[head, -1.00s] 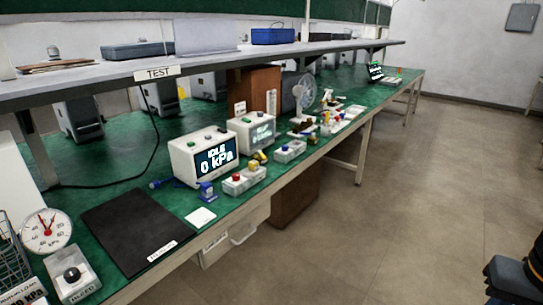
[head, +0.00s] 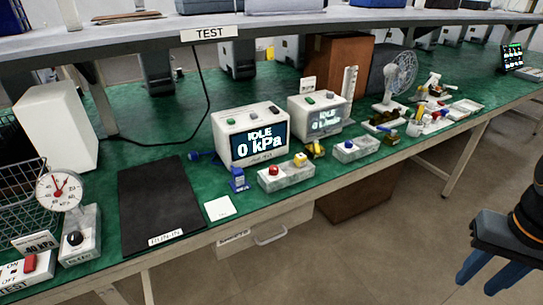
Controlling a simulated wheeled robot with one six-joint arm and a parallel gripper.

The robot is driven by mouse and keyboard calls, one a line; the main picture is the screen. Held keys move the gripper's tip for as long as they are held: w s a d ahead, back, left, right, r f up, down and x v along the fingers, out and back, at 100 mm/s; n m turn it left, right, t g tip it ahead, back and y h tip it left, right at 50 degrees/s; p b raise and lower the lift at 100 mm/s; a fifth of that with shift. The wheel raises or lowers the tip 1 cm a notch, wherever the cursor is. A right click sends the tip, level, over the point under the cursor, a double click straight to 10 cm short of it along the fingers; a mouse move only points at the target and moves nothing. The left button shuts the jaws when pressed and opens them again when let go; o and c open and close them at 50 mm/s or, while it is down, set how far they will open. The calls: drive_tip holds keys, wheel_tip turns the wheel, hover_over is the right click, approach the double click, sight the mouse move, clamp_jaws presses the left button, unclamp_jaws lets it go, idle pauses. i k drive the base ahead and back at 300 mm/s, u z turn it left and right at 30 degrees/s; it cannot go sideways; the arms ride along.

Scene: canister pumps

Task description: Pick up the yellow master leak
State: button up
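A small yellow piece with dark parts (head: 315,149), which looks like the yellow master leak, sits on the green bench in front of the right-hand tester (head: 319,116). It is small in the view, so its details are unclear. A similar blue piece (head: 238,180) stands in front of the left-hand tester (head: 251,136), whose screen reads IDLE 0 kPa. My gripper (head: 478,281) is at the lower right, off the bench's front edge and well away from the yellow piece. Its blue fingers are apart, with nothing seen between them.
Grey button boxes with a red and yellow button (head: 286,177) and a blue button (head: 356,149) flank the yellow piece. A black mat (head: 160,208), a white card (head: 220,208) and a dial gauge (head: 60,188) lie to the left. A shelf (head: 130,37) overhangs the bench. Floor in front is clear.

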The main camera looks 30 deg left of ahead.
sight(300, 161)
drive_tip(key=u, duration=0.95)
drive_tip(key=i, duration=0.9)
drive_tip(key=u, duration=0.9)
